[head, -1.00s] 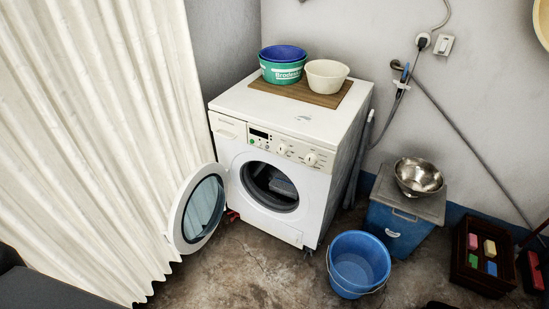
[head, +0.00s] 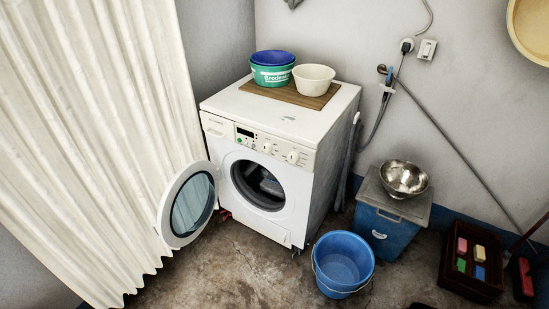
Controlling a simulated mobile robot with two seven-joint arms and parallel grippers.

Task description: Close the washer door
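The white washer (head: 281,155) stands against the back wall, left of the picture's middle. Its round door (head: 190,204) is hinged at the left of the opening and stands wide open, swung out to the left close to the curtain. The dark drum opening (head: 259,184) is uncovered, with some greyish cloth visible inside. Neither of my grippers shows in the head view.
A cream curtain (head: 90,120) hangs at the left beside the door. A blue bucket (head: 343,262) stands on the floor right of the washer's front. A blue box (head: 392,220) bears a metal bowl (head: 403,178). A dark crate (head: 471,285) holds colored blocks. The floor before the washer is clear.

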